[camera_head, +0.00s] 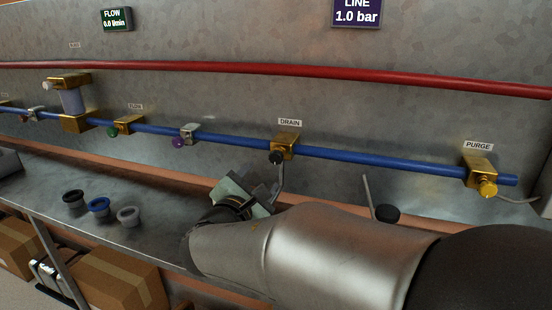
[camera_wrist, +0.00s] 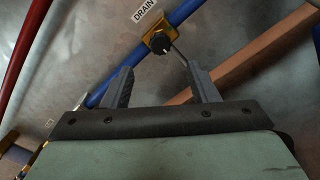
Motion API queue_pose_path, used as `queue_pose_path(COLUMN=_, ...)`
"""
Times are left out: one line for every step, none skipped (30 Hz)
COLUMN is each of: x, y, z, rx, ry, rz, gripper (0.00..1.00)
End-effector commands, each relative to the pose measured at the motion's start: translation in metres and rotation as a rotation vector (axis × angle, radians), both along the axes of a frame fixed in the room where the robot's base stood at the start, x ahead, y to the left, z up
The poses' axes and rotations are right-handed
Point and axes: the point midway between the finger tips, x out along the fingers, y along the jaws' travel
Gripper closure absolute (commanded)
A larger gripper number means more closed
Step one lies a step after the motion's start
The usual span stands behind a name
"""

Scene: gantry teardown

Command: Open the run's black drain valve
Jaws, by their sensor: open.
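The drain valve is a brass block (camera_head: 285,141) on the blue pipe (camera_head: 340,155), under a DRAIN label, with a black knob (camera_head: 276,158) on its front. In the wrist view the black knob (camera_wrist: 160,43) sits on the brass body above the gap between my fingers. My gripper (camera_wrist: 161,86) is open and empty, with its two grey fingers apart. The knob is beyond the fingertips and I see no contact. In the head view my gripper (camera_head: 250,190) is just below and left of the valve, partly hidden by my arm. A thin grey tube (camera_head: 281,180) hangs down from the valve.
A PURGE valve with a yellow knob (camera_head: 488,188) is at the right. Purple (camera_head: 179,142) and green (camera_head: 113,132) knobs lie left along the pipe. A red pipe (camera_head: 300,74) runs above. Several small cups, one blue (camera_head: 98,206), stand on the bench (camera_head: 150,220).

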Motion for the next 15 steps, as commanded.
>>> queue_pose_path(x=0.012, y=-0.004, z=0.0, rx=-0.001, ry=-0.001, rz=-0.003, gripper=0.46)
queue_pose_path(x=0.018, y=-0.006, z=-0.001, rx=0.0, ry=0.0, rz=-0.003, gripper=0.46)
queue_pose_path(x=0.027, y=-0.009, z=0.0, rx=0.0, ry=0.0, rz=-0.004, gripper=0.46)
queue_pose_path(x=0.033, y=-0.011, z=0.0, rx=-0.002, ry=0.0, rz=-0.003, gripper=0.46)
queue_pose_path(x=0.039, y=-0.012, z=0.0, rx=-0.002, ry=0.0, rz=-0.003, gripper=0.46)
queue_pose_path(x=0.048, y=-0.015, z=0.0, rx=-0.001, ry=0.0, rz=-0.004, gripper=0.46)
queue_pose_path(x=0.054, y=-0.016, z=-0.001, rx=-0.001, ry=0.0, rz=-0.003, gripper=0.46)
queue_pose_path(x=0.06, y=-0.018, z=0.0, rx=-0.002, ry=0.0, rz=-0.003, gripper=0.46)
queue_pose_path(x=0.068, y=-0.021, z=0.0, rx=0.0, ry=0.0, rz=-0.003, gripper=0.46)
queue_pose_path(x=0.073, y=-0.022, z=-0.001, rx=-0.001, ry=0.001, rz=-0.004, gripper=0.46)
queue_pose_path(x=0.079, y=-0.024, z=0.0, rx=-0.001, ry=0.001, rz=-0.004, gripper=0.46)
queue_pose_path(x=0.085, y=-0.026, z=0.0, rx=-0.001, ry=0.0, rz=-0.003, gripper=0.46)
queue_pose_path(x=0.089, y=-0.027, z=0.0, rx=-0.002, ry=0.0, rz=-0.003, gripper=0.46)
queue_pose_path(x=0.093, y=-0.028, z=0.0, rx=-0.001, ry=0.001, rz=-0.001, gripper=0.46)
queue_pose_path(x=0.098, y=-0.03, z=0.0, rx=0.001, ry=0.0, rz=-0.001, gripper=0.46)
